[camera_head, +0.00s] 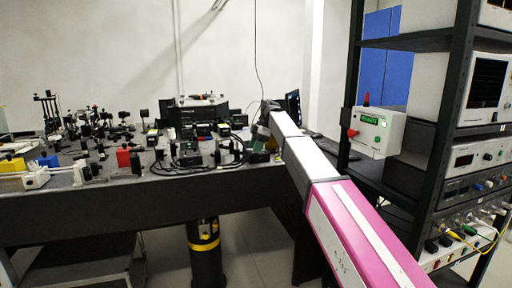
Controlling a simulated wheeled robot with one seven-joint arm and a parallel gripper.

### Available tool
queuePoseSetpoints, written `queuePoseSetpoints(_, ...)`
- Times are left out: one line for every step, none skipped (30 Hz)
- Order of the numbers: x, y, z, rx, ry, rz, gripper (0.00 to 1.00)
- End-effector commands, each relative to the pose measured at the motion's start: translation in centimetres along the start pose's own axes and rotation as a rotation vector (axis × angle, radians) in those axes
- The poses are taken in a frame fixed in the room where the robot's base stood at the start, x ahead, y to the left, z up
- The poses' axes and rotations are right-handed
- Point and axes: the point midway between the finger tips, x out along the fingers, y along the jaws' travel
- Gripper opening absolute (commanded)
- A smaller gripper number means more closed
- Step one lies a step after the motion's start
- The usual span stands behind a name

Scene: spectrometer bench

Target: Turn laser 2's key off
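My arm reaches from the lower right toward the back of the optical bench (120,192). My gripper (267,108) is at its far end, small and dark, near the right end of the bench. I cannot make out its fingers or whether it holds anything. No key or laser 2 label can be made out. A pale box (377,132) with a lit green display, a red knob on its left and a red lamp on top is mounted at the rack, right of my arm. Which unit is laser 2 is not clear.
The bench is crowded with optics mounts, cables and a large black instrument (190,115). A dark rack (445,125) with several electronic units (473,155) stands at the right. A black cylinder with a yellow band (205,245) stands below the bench. Floor shows between bench and rack.

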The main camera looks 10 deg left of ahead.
Motion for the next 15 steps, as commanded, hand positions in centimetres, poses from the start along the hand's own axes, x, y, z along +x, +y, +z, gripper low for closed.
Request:
queuePoseSetpoints(0.0, 0.0, 0.0, 0.000, 0.000, 0.000, 0.49)
queuePoseSetpoints(0.0, 0.0, 0.0, 0.000, 0.000, 0.000, 0.49)
queuePoseSetpoints(-0.1, 0.0, 0.0, 0.000, 0.000, 0.000, 0.49)
queuePoseSetpoints(-0.1, 0.0, 0.0, 0.000, 0.001, 0.000, 0.49)
queuePoseSetpoints(-0.3, 0.0, 0.0, 0.000, 0.001, 0.001, 0.49)
queuePoseSetpoints(-0.5, 0.1, 0.0, 0.000, 0.000, 0.001, 0.49)
queuePoseSetpoints(-0.8, 0.1, 0.0, 0.000, 0.000, 0.001, 0.49)
queuePoseSetpoints(-1.2, 0.1, 0.0, 0.000, 0.000, 0.002, 0.49)
queuePoseSetpoints(-1.8, 0.1, 0.0, 0.000, 0.000, 0.002, 0.49)
queuePoseSetpoints(-2.2, 0.1, 0.0, 0.000, 0.000, 0.002, 0.49)
queuePoseSetpoints(-2.7, 0.1, 0.0, 0.000, 0.000, 0.002, 0.49)
queuePoseSetpoints(-3.5, 0.2, 0.0, 0.000, 0.000, 0.002, 0.49)
queuePoseSetpoints(-4.1, 0.2, 0.0, 0.000, 0.000, 0.002, 0.49)
queuePoseSetpoints(-4.7, 0.2, 0.0, 0.000, 0.000, 0.002, 0.49)
queuePoseSetpoints(-5.5, 0.2, 0.0, 0.000, 0.000, 0.002, 0.49)
